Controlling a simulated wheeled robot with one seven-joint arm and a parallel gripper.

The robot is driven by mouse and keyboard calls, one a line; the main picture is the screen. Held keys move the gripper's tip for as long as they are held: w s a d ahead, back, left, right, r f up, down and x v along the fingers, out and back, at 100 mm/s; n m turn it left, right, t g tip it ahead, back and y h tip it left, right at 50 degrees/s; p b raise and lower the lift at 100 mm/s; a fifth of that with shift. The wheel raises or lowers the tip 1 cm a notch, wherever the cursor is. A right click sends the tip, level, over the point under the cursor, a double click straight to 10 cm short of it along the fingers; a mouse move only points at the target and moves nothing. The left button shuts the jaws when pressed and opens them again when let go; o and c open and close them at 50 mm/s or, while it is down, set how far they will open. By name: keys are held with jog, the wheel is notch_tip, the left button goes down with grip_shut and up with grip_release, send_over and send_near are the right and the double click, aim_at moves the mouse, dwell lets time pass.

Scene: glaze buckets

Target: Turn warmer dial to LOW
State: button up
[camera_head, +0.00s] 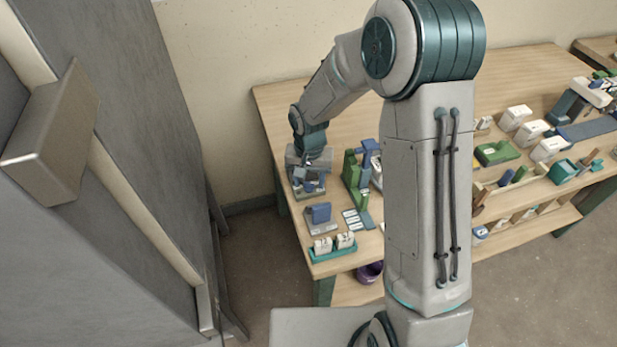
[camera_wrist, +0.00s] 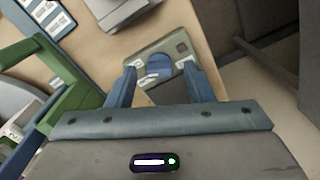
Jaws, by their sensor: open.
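The warmer appears in the wrist view as a grey-green box (camera_wrist: 180,46) with a round blue dial (camera_wrist: 160,64) on its face. My gripper (camera_wrist: 159,73) is open, with one blue finger on each side of the dial. I cannot tell whether either finger touches it. The dial's setting marks are too small to read, and the lower part of the box is hidden by my gripper. In the head view my gripper (camera_head: 308,184) is low over the near left part of the table, largely covering the warmer.
A green frame (camera_wrist: 60,75) stands close to my gripper in the wrist view. The table's left edge is close.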

jog(key=c, duration=1)
jog(key=shift+n, duration=0.3)
jog(key=n+b, duration=0.1)
jog(key=n, duration=0.3)
jog(key=shift+a, duration=0.1)
jog(key=shift+n, duration=2.6)
jog(key=shift+a, duration=0.1)
jog(key=o, duration=1)
